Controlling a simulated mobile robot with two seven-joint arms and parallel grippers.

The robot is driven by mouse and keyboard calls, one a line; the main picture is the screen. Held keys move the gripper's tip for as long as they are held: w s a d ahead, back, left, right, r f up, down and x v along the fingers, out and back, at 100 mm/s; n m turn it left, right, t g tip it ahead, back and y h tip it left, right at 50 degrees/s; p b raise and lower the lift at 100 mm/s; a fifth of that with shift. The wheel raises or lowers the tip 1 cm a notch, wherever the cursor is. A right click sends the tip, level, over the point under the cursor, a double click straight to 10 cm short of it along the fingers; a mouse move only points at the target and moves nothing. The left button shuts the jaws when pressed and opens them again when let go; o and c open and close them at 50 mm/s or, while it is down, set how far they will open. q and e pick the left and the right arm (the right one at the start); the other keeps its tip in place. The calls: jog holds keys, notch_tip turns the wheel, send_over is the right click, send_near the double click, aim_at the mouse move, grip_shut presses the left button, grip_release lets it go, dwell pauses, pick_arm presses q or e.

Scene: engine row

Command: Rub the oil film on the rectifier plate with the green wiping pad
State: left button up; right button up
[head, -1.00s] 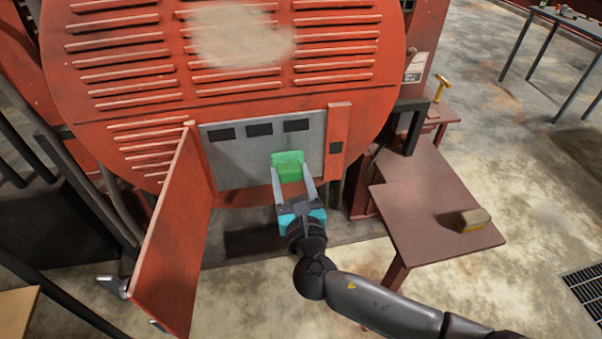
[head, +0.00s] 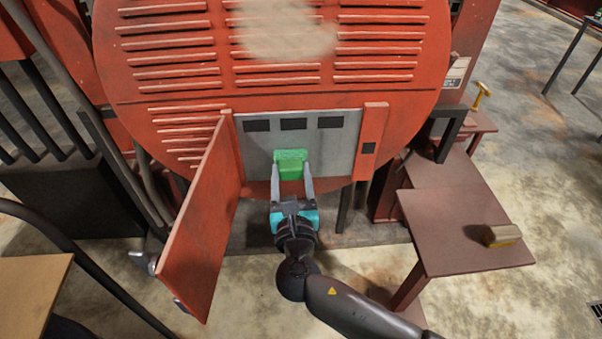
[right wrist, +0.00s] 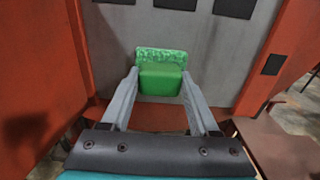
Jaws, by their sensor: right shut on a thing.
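The rectifier plate (head: 340,150) is a grey panel with three dark rectangles along its top, set low in the round red housing. My right gripper (head: 291,170) is shut on the green wiping pad (head: 291,157), which lies over the middle of the plate and appears to touch it. In the right wrist view the pad (right wrist: 162,82) sits between both fingers, with a mottled lighter green upper edge and the grey plate (right wrist: 215,55) behind it. I cannot clearly make out an oil film; the pad hides part of the plate. My left gripper is not in view.
An open red door (head: 205,220) stands out left of the plate. A red upright strip (head: 370,142) borders its right. A brown table (head: 455,215) at right holds a tan block (head: 502,235). A yellow T-shaped handle (head: 480,94) stands behind. A wooden top (head: 30,290) is at lower left.

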jog(key=shift+a+r, duration=0.1)
jog(key=shift+a, duration=0.7)
jog(key=shift+s, duration=0.25)
jog(key=s+p, duration=0.1)
jog(key=s, duration=0.2)
jog(key=shift+s+p, duration=0.3)
jog(key=shift+s, duration=0.85)
jog(key=s+p, duration=0.1)
jog(key=s, duration=0.2)
